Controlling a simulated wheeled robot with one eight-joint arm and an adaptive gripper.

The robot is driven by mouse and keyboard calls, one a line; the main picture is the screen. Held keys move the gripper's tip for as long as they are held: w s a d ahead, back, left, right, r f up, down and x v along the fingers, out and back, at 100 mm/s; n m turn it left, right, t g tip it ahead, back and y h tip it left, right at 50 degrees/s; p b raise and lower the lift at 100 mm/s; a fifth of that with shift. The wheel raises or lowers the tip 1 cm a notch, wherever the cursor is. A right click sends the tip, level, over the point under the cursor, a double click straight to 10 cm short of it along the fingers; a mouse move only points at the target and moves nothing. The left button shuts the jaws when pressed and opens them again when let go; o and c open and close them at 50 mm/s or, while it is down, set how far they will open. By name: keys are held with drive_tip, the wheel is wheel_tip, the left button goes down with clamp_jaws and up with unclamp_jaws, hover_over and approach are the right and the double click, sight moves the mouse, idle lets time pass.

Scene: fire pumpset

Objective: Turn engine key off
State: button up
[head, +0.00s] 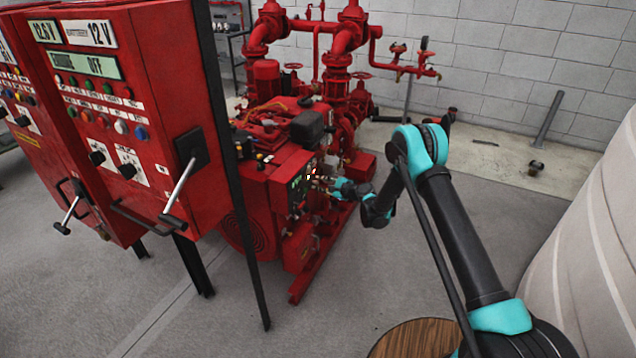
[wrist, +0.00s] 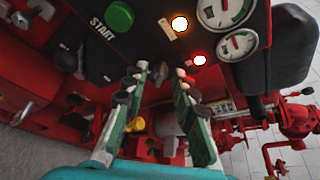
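The engine's dark control panel (wrist: 145,45) fills the top of the wrist view, with a green START button (wrist: 119,16), a lit orange lamp (wrist: 180,23) and a lit red lamp (wrist: 199,60). My gripper (wrist: 161,73) is open, its two green-and-black fingers apart below the lamps, with nothing clearly held between them. I cannot make out the engine key for certain; a small dark knob-like part (wrist: 67,61) shows left of the fingers. In the head view my gripper (head: 322,183) is close to the small panel (head: 298,187) on the red engine.
Two round gauges (wrist: 236,45) sit at the panel's upper right. Red control cabinets (head: 140,110) with protruding handles stand at left in the head view. Red pipework (head: 340,50) rises behind the engine. A pale rounded tank (head: 590,250) stands at right. Floor between is clear.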

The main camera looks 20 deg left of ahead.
drive_tip(key=shift+c, duration=0.3)
clamp_jaws()
drive_tip(key=shift+s+f+n+t+y, duration=0.1)
drive_tip(key=shift+n+t+y, duration=0.3)
drive_tip(key=shift+n, duration=0.85)
drive_tip(key=shift+f+n+t+y, duration=0.15)
drive_tip(key=shift+n+t+y, duration=0.3)
drive_tip(key=shift+n, duration=0.75)
drive_tip(key=shift+s+f+n+t+y, duration=0.1)
drive_tip(key=shift+n+t+y, duration=0.3)
drive_tip(key=shift+n, duration=0.85)
